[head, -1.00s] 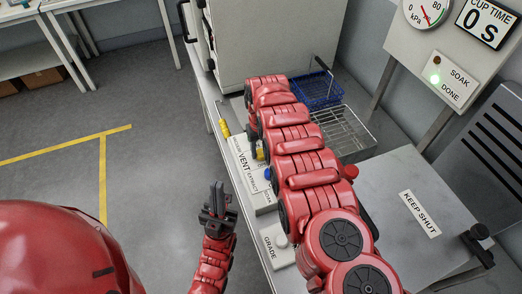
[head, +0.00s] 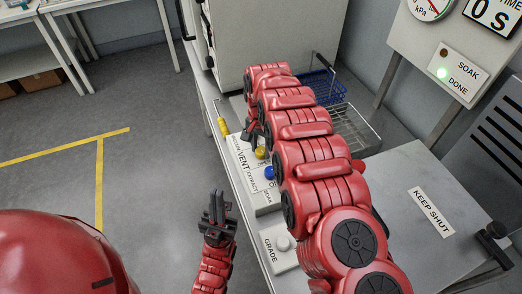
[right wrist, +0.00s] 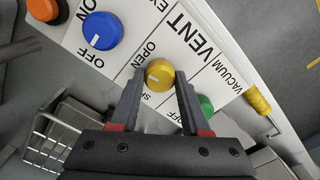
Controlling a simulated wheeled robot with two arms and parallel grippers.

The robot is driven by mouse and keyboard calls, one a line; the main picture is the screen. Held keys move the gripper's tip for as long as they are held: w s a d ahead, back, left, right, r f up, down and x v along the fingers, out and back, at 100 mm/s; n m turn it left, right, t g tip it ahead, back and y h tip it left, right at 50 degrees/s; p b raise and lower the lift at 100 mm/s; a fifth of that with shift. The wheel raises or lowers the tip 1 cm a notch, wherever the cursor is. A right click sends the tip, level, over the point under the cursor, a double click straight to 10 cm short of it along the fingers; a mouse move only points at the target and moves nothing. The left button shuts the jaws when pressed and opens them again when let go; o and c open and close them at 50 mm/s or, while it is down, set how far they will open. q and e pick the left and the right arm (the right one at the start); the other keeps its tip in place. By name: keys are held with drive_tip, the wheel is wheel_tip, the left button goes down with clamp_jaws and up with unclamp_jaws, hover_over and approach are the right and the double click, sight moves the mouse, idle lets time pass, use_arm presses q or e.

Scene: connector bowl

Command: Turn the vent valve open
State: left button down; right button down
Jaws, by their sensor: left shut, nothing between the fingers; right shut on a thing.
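The vent valve is a yellow knob (right wrist: 159,76) on a white panel, beside the word VENT (right wrist: 190,35). An OPEN label (right wrist: 143,56) lies at its upper left, and another label below it is mostly hidden. Its white mark points left in the right wrist view; I cannot tell exactly how it lines up with OPEN. My right gripper (right wrist: 160,84) is shut on the knob, one finger on each side. In the head view, the knob (head: 260,153) shows beside my right gripper (head: 250,131). My left gripper (head: 217,207) is shut and empty, left of the bench.
A blue knob (right wrist: 102,30) and an orange knob (right wrist: 43,9) are left of the valve; a green knob (right wrist: 206,104) is close to the right finger. A wire basket (head: 357,130) and blue basket (head: 323,87) stand behind my right arm.

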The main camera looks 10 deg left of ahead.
sight(262, 149)
drive_tip(key=shift+m+b, duration=0.4)
drive_tip(key=shift+m, duration=0.7)
drive_tip(key=shift+c, duration=1.9)
unclamp_jaws()
wheel_tip(262, 149, up, 18)
drive_tip(key=shift+f+p, duration=0.25)
drive_tip(key=shift+p, duration=0.05)
drive_tip(key=shift+f, duration=0.1)
